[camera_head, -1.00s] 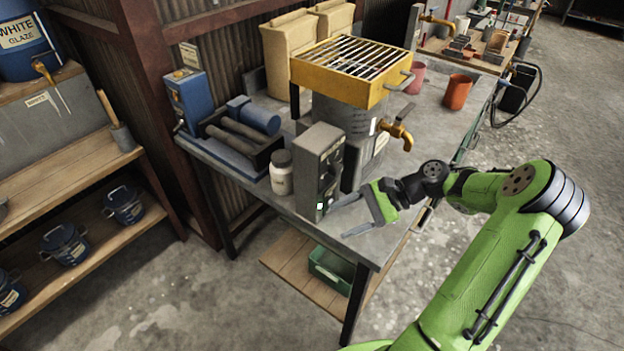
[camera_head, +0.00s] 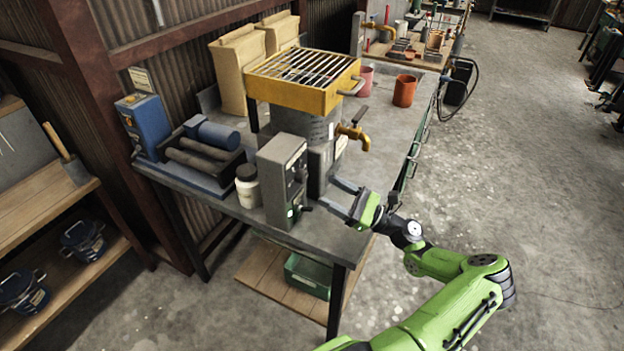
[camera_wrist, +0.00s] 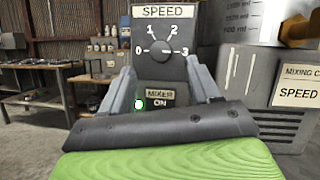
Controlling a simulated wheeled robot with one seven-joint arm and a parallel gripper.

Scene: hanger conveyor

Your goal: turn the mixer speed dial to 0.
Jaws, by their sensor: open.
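The mixer control box (camera_head: 282,182) is a grey upright box on the workbench. In the wrist view, its face carries a SPEED label (camera_wrist: 164,12) and a dark speed dial (camera_wrist: 168,49) with marks 0, 1, 2 and 3. The dial's pointer seems to be toward 3, but it is small. Below are a green light (camera_wrist: 139,104) and a MIXER ON label (camera_wrist: 160,98). My gripper (camera_head: 334,195) is open and empty in front of the box's face. In the wrist view, the gripper's fingers (camera_wrist: 162,70) stand left and right, below the dial, apart from it.
The mixer drum (camera_head: 305,125) with a yellow grate (camera_head: 305,80) and a brass tap (camera_head: 353,132) stands beside the box. A white jar (camera_head: 247,186) is on its other side.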

